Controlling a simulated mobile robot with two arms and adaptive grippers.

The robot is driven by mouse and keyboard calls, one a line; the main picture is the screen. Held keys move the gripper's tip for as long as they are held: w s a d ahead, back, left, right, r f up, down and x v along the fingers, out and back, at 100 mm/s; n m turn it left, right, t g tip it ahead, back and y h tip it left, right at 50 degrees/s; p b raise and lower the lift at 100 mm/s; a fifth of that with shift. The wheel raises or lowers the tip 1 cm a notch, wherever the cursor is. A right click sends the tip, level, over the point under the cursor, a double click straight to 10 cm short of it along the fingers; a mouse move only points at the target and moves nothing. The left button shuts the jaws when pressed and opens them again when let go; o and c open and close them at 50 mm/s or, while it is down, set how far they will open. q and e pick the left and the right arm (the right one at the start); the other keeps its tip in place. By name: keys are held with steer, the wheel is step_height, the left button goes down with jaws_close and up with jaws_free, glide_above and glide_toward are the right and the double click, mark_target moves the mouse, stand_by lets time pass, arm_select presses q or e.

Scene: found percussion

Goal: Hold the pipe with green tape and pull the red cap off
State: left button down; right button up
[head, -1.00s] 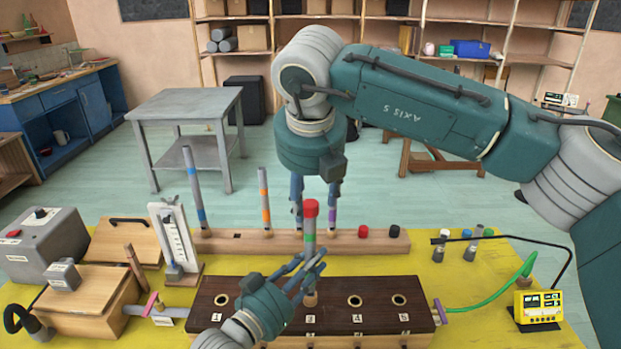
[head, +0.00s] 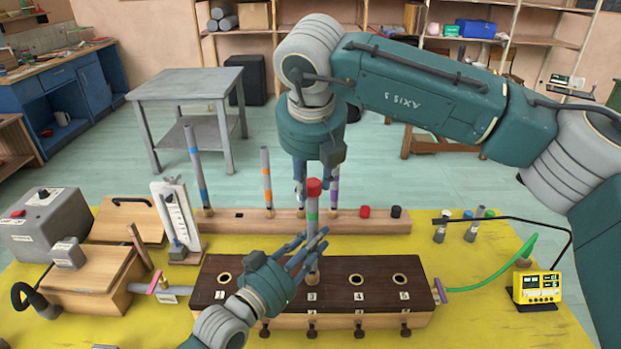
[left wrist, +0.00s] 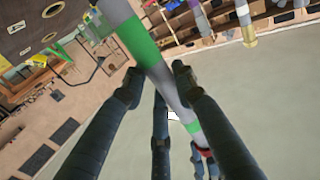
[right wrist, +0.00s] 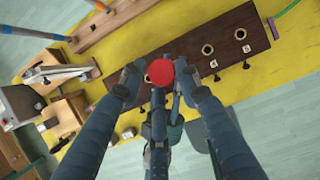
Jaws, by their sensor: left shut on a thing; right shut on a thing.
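The grey pipe with green tape (head: 312,215) stands upright at the third hole of the dark wooden block (head: 235,275); whether it sits in that hole is hidden. The red cap (head: 314,187) is on its top end. My left gripper (head: 308,252) is shut on the pipe below the tape, its fingers around the shaft. The green tape also shows in the left wrist view (left wrist: 140,42). My right gripper (head: 316,192) reaches down from above and is shut on the red cap. In the right wrist view the cap (right wrist: 160,72) sits between the fingertips.
A wooden rack (head: 250,222) behind holds pipes with blue, orange and purple tape. A loose red cap (head: 365,211) and a black cap (head: 396,212) lie on it. A yellow meter (head: 538,288) and green hose (head: 500,280) are at right; grey and wooden boxes stand left.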

steer(key=shift+o, duration=0.2)
steer(key=shift+d, duration=0.3)
steer(key=shift+r, duration=0.3)
jaws_close()
steer(key=shift+d+r, duration=0.15)
steer(key=shift+r, duration=0.2)
steer(key=shift+s+r, duration=0.1)
steer(key=shift+r, duration=0.5)
steer(key=shift+a+r, duration=0.15)
steer(key=shift+a, duration=0.05)
